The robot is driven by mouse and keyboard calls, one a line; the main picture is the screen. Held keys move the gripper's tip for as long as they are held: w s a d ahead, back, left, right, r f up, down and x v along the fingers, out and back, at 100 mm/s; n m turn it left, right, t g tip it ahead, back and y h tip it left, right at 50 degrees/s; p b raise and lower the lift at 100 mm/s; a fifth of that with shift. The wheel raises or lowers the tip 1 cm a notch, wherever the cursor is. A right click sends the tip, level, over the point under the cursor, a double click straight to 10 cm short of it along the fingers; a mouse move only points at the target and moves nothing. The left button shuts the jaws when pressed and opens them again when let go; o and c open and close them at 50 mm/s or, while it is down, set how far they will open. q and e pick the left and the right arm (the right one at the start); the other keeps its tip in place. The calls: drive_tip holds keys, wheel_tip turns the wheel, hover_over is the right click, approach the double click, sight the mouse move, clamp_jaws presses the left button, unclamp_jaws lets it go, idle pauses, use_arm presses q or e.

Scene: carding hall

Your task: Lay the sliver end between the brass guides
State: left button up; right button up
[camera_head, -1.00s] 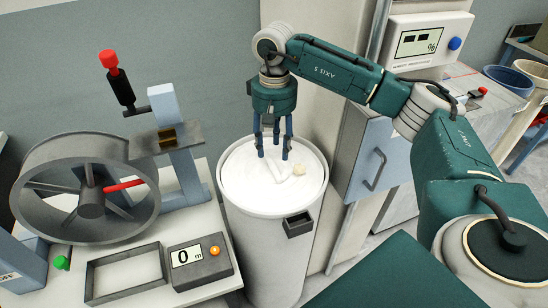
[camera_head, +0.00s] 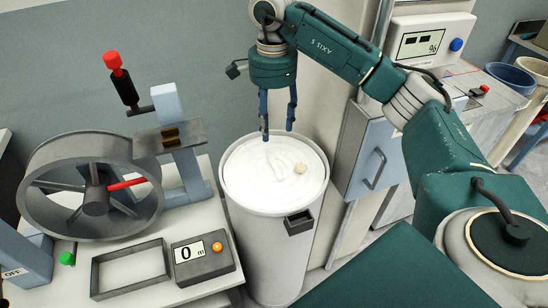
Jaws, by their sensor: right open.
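The white sliver (camera_head: 258,182) lies coiled in the top of a tall white can (camera_head: 265,235) in the middle of the view. A small cream tuft (camera_head: 300,168) sits on the coils at the right; I cannot tell if it is the sliver end. My right gripper (camera_head: 278,134) points down above the back part of the can, open and empty, its fingertips apart from the tuft. The brass guides (camera_head: 170,135) sit on a grey plate (camera_head: 192,134) to the left of the can, with nothing visible between them. My left gripper is out of view.
A grey spoked wheel (camera_head: 92,190) with a red handle stands at the left. A counter box (camera_head: 203,262) reading 0 m and an empty rectangular frame (camera_head: 130,268) lie on the white table. A cabinet (camera_head: 370,150) with a handle stands right of the can.

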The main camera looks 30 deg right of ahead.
drive_tip(key=m+p, duration=0.1)
drive_tip(key=m, duration=0.5)
drive_tip(key=m+p, duration=0.4)
drive_tip(key=m, duration=1.1)
hover_over(270, 158)
drive_tip(key=f, duration=0.6)
drive_tip(key=shift+s+d+f, duration=0.15)
drive_tip(key=shift+d+f, duration=0.1)
drive_tip(key=shift+d, duration=0.05)
drive_tip(key=shift+a+f+n, duration=0.1)
drive_tip(key=shift+f+n, duration=0.2)
drive_tip(key=f+p, duration=0.2)
drive_tip(key=f, duration=0.1)
drive_tip(key=shift+a+f, duration=0.3)
drive_tip(key=shift+a, duration=0.05)
drive_tip(key=shift+d+f, duration=0.1)
drive_tip(key=shift+f, duration=0.45)
drive_tip(key=c, duration=1.1)
drive_tip(key=shift+c, duration=0.2)
drive_tip(key=shift+r, duration=0.1)
